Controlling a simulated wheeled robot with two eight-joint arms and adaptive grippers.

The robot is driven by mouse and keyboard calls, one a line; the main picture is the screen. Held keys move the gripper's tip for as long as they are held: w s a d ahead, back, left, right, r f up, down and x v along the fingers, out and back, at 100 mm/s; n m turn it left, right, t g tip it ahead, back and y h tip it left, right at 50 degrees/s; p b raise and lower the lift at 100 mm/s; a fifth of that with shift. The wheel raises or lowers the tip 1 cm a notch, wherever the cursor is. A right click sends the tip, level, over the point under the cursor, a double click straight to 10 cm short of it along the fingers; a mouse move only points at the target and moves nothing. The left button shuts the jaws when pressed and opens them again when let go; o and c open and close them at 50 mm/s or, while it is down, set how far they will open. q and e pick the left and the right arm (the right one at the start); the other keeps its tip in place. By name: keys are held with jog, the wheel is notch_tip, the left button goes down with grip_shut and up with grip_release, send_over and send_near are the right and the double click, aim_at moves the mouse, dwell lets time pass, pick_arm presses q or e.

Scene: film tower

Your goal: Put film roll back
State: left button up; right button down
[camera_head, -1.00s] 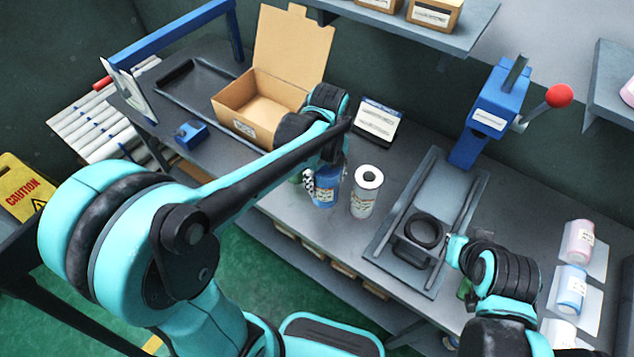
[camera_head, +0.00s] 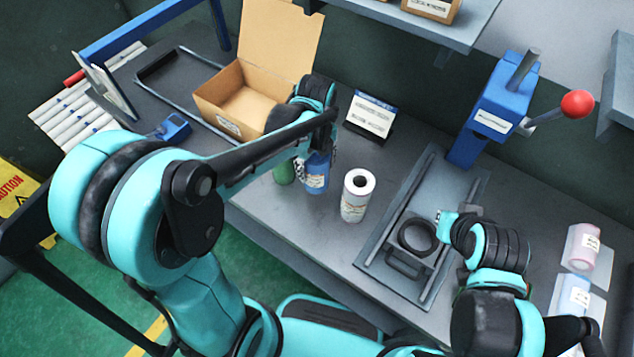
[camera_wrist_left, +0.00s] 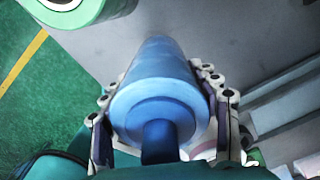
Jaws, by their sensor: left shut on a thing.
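A blue film roll (camera_head: 317,177) stands near the middle of the bench in the head view. My left gripper (camera_head: 316,158) is shut on it, and the left wrist view shows the blue roll between the two fingers (camera_wrist_left: 160,110). I cannot tell whether its lower end touches the bench. A green roll (camera_head: 284,174) stands just left of it, partly hidden by my left arm, and shows at the top left of the wrist view (camera_wrist_left: 68,8). A white roll (camera_head: 356,197) stands upright to the right. My right gripper (camera_head: 446,222) is beside a black ring; its fingers are unclear.
An open cardboard box (camera_head: 222,124) stands behind my left arm. A sign (camera_head: 371,115) stands behind the rolls. A grey tray fixture (camera_head: 388,235) holds the black ring (camera_head: 417,237), below a blue lever press (camera_head: 492,105). Pink (camera_head: 583,247) and blue (camera_head: 572,295) rolls are at the right.

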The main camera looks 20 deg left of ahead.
aim_at(317, 179)
pick_arm(q)
jog(key=shift+f+b, duration=0.85)
jog(key=shift+f, duration=2.1)
jog(key=shift+f, duration=0.1)
jog(key=o, duration=1.6)
jog(key=shift+c, duration=0.2)
